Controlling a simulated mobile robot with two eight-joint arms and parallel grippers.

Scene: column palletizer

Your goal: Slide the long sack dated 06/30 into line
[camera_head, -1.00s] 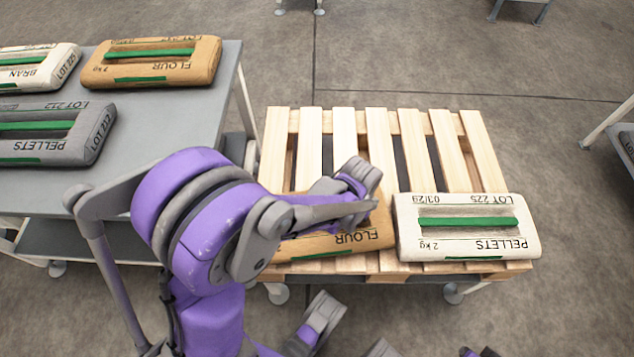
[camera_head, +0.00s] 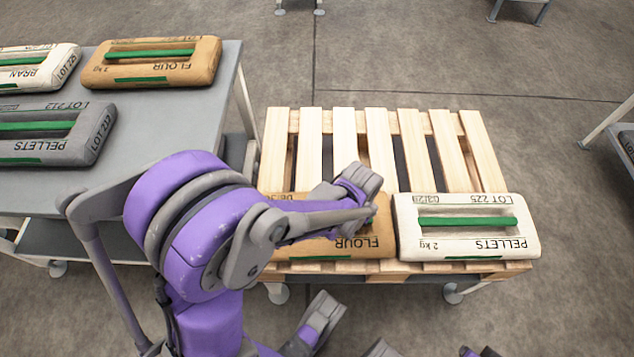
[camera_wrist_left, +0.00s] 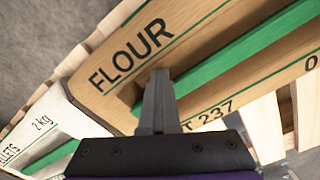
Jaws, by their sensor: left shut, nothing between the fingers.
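The long brown FLOUR sack (camera_head: 335,249) lies flat on the front left of the pallet, a green stripe along it. Part of its date shows at its far left edge, where my arm covers much of it. The white PELLETS sack (camera_head: 465,238), dated 03/29, lies close beside its right end, roughly in one row with it. My left gripper (camera_wrist_left: 157,85) is shut and empty, its fingers down at the FLOUR sack's side near the green stripe in the wrist view; contact is unclear.
The wooden pallet (camera_head: 431,150) has bare slats behind the two sacks. A grey table (camera_head: 190,112) at the left carries a brown FLOUR sack (camera_head: 150,62), a white BRAN sack (camera_head: 35,68) and a grey PELLETS sack (camera_head: 52,134). Another stand is at the right edge.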

